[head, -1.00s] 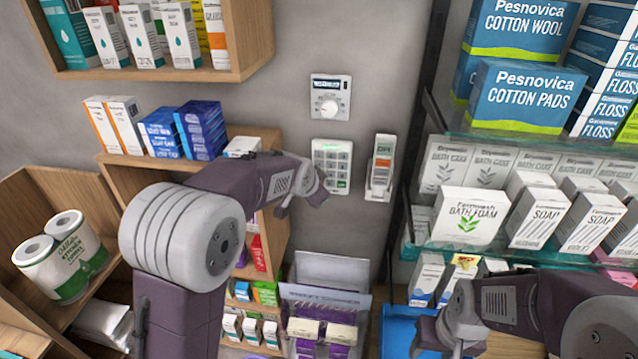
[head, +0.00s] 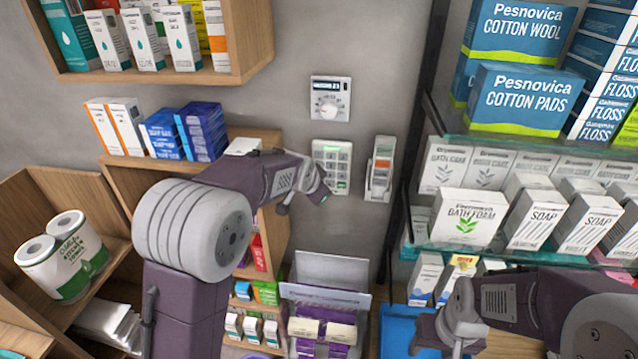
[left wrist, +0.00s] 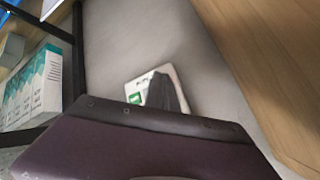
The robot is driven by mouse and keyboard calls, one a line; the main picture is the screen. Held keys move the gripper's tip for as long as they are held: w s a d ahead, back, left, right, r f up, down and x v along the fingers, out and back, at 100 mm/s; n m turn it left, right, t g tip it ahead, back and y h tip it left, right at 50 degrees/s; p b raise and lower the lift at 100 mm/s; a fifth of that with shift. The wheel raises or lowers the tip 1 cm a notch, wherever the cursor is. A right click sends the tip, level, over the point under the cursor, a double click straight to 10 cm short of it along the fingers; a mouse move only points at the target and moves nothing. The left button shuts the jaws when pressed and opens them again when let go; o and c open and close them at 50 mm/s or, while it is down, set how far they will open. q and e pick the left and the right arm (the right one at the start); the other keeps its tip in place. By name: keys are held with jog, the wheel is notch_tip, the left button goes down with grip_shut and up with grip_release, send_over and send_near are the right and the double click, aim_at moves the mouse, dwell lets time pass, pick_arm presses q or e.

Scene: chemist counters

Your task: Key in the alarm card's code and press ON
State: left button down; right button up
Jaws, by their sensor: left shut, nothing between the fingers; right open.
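A pale keypad (head: 338,158) with several keys and a green-lit strip at its top hangs on the grey wall. A green key shows at its lower right. My left gripper (head: 321,196) is shut and empty, close to the keypad's lower edge. I cannot tell whether it touches. In the left wrist view the dark fingers (left wrist: 166,96) hide much of the keypad (left wrist: 141,84); a green key shows beside them. My right gripper (head: 426,338) is open at the lower right.
A dial panel (head: 330,98) is above the keypad. Wooden shelves (head: 247,40) with boxes are at the left. Glass shelves (head: 455,250) with soap and cotton boxes are at the right.

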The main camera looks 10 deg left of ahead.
pick_arm(q)
jog(key=shift+w, duration=0.2)
dwell(0.5)
jog(key=shift+s+b, duration=0.4)
jog(key=shift+s, duration=0.4)
jog(key=s+b, duration=0.3)
jog(key=s, duration=0.2)
